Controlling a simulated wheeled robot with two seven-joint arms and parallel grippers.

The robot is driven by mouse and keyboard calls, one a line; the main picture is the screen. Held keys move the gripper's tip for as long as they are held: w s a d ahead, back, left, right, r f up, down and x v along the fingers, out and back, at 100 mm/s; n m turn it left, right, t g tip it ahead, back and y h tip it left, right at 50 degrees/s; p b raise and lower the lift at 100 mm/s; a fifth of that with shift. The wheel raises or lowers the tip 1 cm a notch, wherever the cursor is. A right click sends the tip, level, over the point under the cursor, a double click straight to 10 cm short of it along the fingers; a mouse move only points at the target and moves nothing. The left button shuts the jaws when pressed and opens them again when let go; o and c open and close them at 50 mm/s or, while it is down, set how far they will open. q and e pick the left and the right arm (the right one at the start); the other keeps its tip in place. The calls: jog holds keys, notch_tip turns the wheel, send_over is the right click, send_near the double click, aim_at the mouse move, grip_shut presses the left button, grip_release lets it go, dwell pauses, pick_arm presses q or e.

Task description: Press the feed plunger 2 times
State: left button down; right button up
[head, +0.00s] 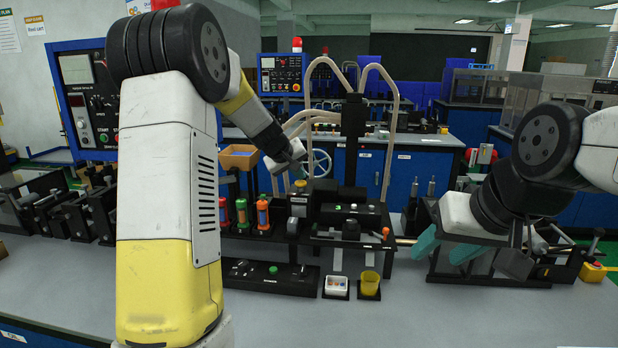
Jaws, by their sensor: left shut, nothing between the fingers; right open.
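My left gripper (299,168) reaches in over the middle of the bench and is shut and empty. Its tips are just above a small yellowish cap (300,184) on a grey and black unit (298,207). This cap looks like the feed plunger, but it is too small to be sure. I cannot tell whether the tips touch it. My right gripper (446,248), with teal fingers, is open and empty at the right, low over the bench.
A black fixture (350,216) with an orange-knobbed lever stands right of the unit. Red, green and orange bottles (263,214) stand left of it. A white bin (336,285) and a yellow cup (370,283) sit in front. The front bench (400,320) is clear.

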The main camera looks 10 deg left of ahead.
pick_arm(q)
jog(key=shift+f, duration=0.3)
jog(key=shift+r, duration=1.75)
jog(key=shift+r, duration=2.5)
jog(key=shift+r, duration=0.15)
jog(key=shift+r, duration=1.75)
send_over(299, 182)
jog(key=shift+f, duration=4.45)
